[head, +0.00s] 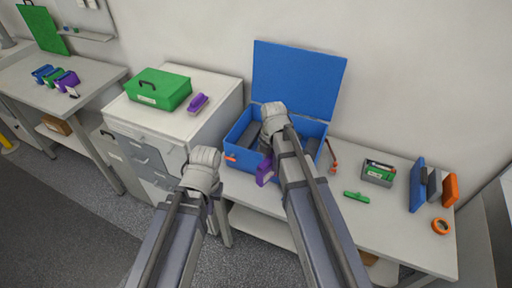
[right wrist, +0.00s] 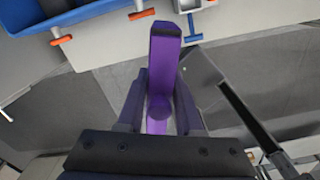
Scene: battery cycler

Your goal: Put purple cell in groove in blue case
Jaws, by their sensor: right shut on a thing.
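The purple cell (right wrist: 165,45) is held between the two fingers of my right gripper (right wrist: 160,100), which is shut on it. In the head view the purple cell (head: 264,172) shows beside my right arm, at the front of the blue case. The blue case (head: 237,142) stands open on the table, its lid (head: 299,85) raised at the back. Dark compartments show inside; my right arm covers much of it. The case's edge also shows in the right wrist view (right wrist: 90,14). My left arm's end (head: 203,168) is left of the case; its fingers are hidden.
A green case (head: 160,90) and a purple item (head: 198,103) stand on the drawer cabinet. The table (head: 400,232) to the right holds a small grey box (head: 378,173), a green item (head: 356,196), upright panels (head: 418,185) and orange tape (head: 440,226).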

